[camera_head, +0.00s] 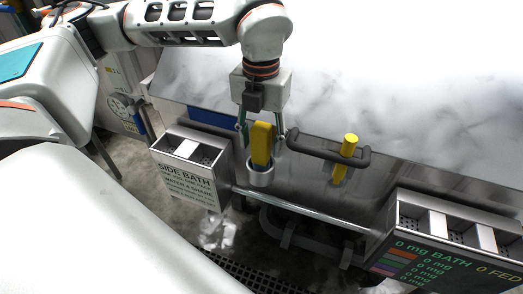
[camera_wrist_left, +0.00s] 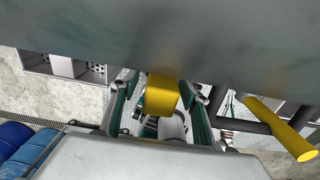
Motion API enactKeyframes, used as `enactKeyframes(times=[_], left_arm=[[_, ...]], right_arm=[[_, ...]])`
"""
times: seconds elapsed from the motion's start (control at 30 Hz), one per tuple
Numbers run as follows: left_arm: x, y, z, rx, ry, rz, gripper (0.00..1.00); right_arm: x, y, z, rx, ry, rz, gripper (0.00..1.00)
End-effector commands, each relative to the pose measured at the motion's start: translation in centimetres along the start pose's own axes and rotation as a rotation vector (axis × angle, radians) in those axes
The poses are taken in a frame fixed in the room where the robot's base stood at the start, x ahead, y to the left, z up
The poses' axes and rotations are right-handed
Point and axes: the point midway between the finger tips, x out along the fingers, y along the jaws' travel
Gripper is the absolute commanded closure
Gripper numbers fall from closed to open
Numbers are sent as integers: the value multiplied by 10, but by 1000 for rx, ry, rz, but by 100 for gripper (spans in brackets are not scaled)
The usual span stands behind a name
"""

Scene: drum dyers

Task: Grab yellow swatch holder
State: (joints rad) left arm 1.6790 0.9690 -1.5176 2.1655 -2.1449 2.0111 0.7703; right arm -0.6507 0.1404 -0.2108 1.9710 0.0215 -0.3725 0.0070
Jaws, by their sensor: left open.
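The yellow swatch holder (camera_head: 262,150) stands upright in a grey ring-like cup (camera_head: 260,177) at the front edge of the machine. My left gripper (camera_head: 261,139) is above it, pointing down, with one finger on each side of the holder. The jaws are open, and a gap shows beside the holder. In the left wrist view the yellow holder (camera_wrist_left: 162,92) lies between the two green-edged fingers of the left gripper (camera_wrist_left: 160,104). The lower end of the holder is hidden by the cup. My right gripper is not in view.
A "SIDE BATH" box (camera_head: 190,165) is at the left and a "BATH" box (camera_head: 440,240) at the right. A metal rail (camera_head: 300,209) runs between them.

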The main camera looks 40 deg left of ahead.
Motion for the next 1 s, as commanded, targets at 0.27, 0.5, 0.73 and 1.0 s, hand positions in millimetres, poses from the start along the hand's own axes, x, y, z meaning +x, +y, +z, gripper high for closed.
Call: enactKeyframes(times=[0.27, 0.5, 0.73, 1.0], left_arm=[[16, 0, 0, 1, -1, -1, 54], [16, 0, 0, 1, -1, -1, 83], [16, 0, 0, 1, -1, -1, 100], [11, 0, 0, 2, -2, -1, 100]], right_arm=[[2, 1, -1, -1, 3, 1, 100], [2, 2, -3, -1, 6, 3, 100], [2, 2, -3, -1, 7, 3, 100], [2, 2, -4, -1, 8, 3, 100]])
